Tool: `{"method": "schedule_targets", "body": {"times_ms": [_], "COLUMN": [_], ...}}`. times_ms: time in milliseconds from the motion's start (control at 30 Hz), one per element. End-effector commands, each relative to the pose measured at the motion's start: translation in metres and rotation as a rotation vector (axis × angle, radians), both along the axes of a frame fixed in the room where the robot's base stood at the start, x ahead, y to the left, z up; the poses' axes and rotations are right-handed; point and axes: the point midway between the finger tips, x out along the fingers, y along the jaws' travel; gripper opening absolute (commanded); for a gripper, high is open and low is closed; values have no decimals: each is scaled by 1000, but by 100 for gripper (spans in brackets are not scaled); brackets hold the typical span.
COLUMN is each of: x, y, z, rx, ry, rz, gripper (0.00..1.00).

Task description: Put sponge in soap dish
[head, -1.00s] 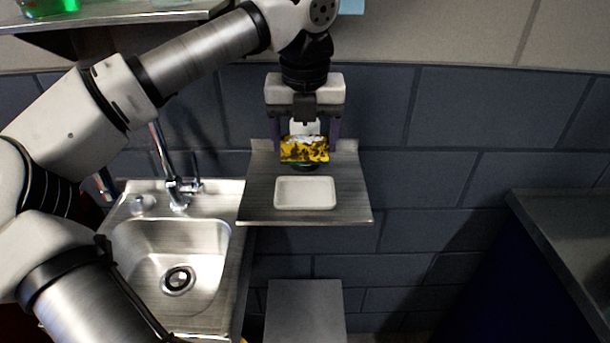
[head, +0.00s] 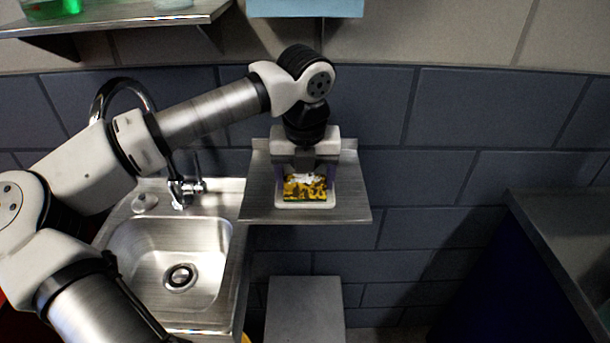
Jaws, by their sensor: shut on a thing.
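The sponge (head: 305,188) is yellow with dark blotches, a whitish patch on top and a green lower edge. My gripper (head: 305,180) is shut on it, with a finger at its left and right sides. The soap dish (head: 305,205) is a white, shallow, rounded rectangle on a metal wall shelf (head: 258,200). In the head view the sponge overlaps the dish and covers most of it; the dish's front rim and sides show around it. I cannot tell whether the sponge touches the dish floor.
A steel sink (head: 165,255) with a faucet (head: 182,192) is left of the shelf. A grey countertop (head: 560,240) is at the right. A light blue box (head: 305,5) hangs above my arm, and an upper shelf (head: 120,15) is at the top left.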

Motion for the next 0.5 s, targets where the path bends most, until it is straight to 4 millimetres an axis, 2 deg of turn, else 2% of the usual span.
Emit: {"method": "schedule_targets", "body": {"times_ms": [33, 200, 367, 500], "x": [0, 0, 0, 0], "y": [0, 0, 0, 0], "z": [-2, -1, 1, 11], "rx": [0, 0, 0, 0], "ry": [0, 0, -1, -5], "rz": [0, 0, 0, 1], "gripper": [73, 94, 94, 94]}}
